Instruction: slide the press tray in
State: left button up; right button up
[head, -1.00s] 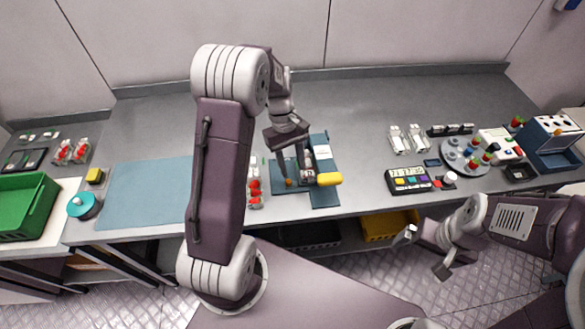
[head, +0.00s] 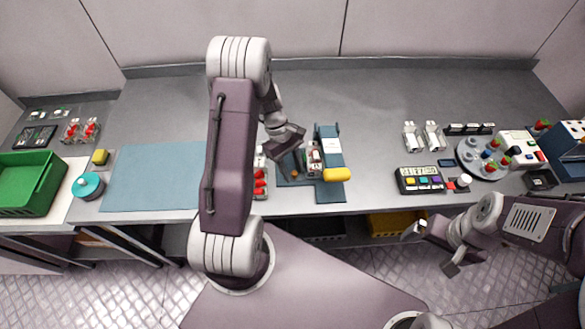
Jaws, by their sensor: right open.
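The blue press (head: 328,143) with its yellow handle (head: 337,174) stands near the bench's front edge. The dark blue press tray (head: 284,178) lies at its left side, with a small orange knob (head: 295,174) on it. A white and red piece (head: 314,158) sits between the tray and the press column; I cannot tell how deep the tray is in. My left gripper (head: 288,148) is just above and behind the tray; its fingertips are too small and partly hidden to judge. My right gripper (head: 431,250) is open and empty, in front of the bench.
A red and white berry rack (head: 260,178) stands left of the tray, partly behind my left arm. A panel with coloured buttons (head: 420,181) and white racks (head: 422,137) are to the right. A blue mat (head: 153,176) lies left. The bench behind the press is clear.

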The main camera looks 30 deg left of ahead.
pick_arm(q)
jog(key=shift+s, duration=0.1)
jog(key=shift+w+f, duration=0.1)
jog(key=shift+w, duration=0.25)
grip_shut()
jog(key=shift+s, duration=0.1)
dwell(0.9)
